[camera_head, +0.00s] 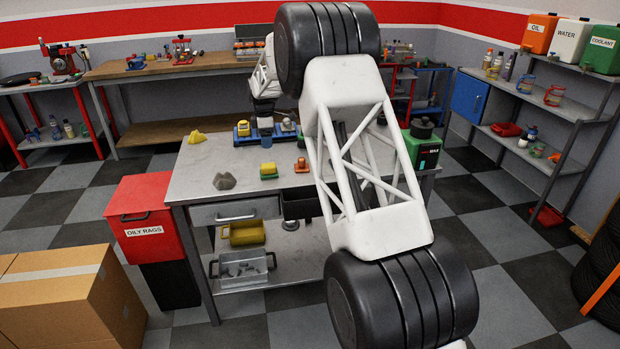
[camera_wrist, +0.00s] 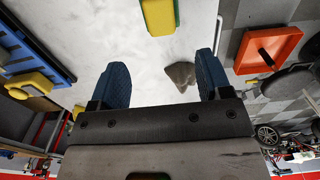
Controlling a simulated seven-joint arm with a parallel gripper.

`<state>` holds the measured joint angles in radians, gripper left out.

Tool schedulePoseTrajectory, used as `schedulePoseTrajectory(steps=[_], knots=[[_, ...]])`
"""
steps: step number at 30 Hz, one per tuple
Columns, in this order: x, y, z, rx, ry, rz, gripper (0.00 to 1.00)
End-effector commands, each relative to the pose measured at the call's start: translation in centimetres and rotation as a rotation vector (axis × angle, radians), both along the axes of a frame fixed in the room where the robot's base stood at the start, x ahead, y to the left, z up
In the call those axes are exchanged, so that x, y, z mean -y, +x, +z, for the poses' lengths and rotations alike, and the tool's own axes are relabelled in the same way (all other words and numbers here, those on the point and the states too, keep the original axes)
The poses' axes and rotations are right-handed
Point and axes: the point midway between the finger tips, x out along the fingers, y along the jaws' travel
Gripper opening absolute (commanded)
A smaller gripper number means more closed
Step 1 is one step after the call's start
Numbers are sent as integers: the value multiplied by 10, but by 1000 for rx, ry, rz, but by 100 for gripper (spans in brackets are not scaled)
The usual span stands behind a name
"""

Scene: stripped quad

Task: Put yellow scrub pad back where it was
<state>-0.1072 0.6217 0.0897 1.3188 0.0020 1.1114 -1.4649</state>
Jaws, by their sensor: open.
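A yellow block with a green underside, which looks like the yellow scrub pad (camera_head: 267,168), sits on the grey workbench (camera_head: 190,186) near its front. In the wrist view a yellow piece, probably the same pad (camera_wrist: 158,15), is cut off by the top edge. My gripper (camera_wrist: 162,72) is open, its two blue fingers apart, with nothing held between them. In the wrist view the pad lies beyond the fingertips, apart from them. A blue tray (camera_wrist: 28,45) on the bench shows at the left of that view. My arm hides part of the bench in the head view.
A grey lump (camera_head: 224,181) lies on the bench's front left, and a yellow lump (camera_head: 197,136) lies farther back. An orange item (camera_head: 301,164) sits right of the pad. A green can (camera_head: 424,150) stands at the right. A red bin (camera_head: 150,215) stands left of the bench.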

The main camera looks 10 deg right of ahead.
Motion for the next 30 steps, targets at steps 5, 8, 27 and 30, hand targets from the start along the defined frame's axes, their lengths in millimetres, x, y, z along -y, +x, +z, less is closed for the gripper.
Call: schedulePoseTrajectory(steps=[5,8,27,30], knots=[[1,-3,4,2,0,-8,72],[3,-10,11,5,0,-25,72],[37,-133,112,48,10,-330,72],[42,-157,126,57,13,-384,72]])
